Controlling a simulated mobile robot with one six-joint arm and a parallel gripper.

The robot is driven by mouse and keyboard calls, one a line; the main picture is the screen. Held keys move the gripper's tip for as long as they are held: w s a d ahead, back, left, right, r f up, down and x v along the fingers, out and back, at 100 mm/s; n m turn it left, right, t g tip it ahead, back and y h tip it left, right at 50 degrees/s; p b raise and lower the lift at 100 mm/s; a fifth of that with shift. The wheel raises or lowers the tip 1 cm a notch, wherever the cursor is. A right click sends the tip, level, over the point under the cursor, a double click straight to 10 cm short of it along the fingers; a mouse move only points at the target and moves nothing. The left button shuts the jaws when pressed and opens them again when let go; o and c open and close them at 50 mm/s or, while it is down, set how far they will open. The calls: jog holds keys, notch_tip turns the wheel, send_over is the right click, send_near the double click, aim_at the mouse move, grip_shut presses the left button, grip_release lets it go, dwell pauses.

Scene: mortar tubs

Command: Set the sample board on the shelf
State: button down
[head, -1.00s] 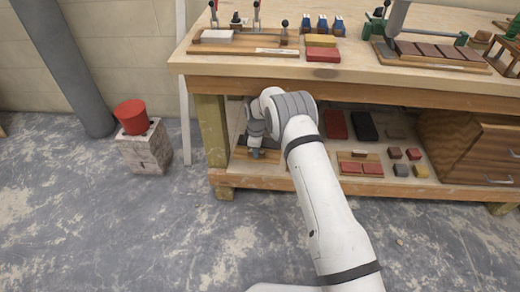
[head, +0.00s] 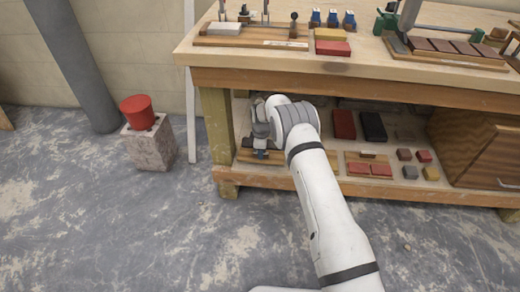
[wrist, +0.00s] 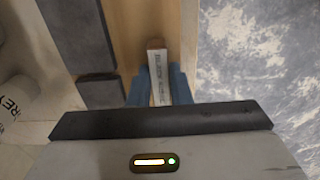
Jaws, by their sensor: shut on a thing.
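The sample board (wrist: 140,20) looks like a brown wooden board with dark grey pieces (wrist: 75,35) along its left part in the wrist view. A narrow bar with lettering (wrist: 156,62) stands on it between the blue fingertips of my gripper (wrist: 160,85), which is shut on this bar. In the head view my gripper (head: 262,152) is at the left end of the low shelf (head: 310,183), under the bench top. The board there is mostly hidden by my gripper and arm. I cannot tell whether it rests on the shelf or hangs just above it.
Another board with two red pieces (head: 369,169) lies on the shelf to the right, with small loose blocks (head: 410,172) beyond. A wooden cabinet (head: 475,150) closes the right side. The bench leg (head: 218,125) is close on the left, and the bench top (head: 290,62) overhangs.

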jog(key=shift+f, duration=0.9)
jog(key=shift+f+b, duration=0.65)
jog(key=shift+b, duration=0.05)
jog(key=c, duration=1.3)
grip_release()
jog(key=shift+o, duration=0.2)
jog(key=shift+s, duration=0.1)
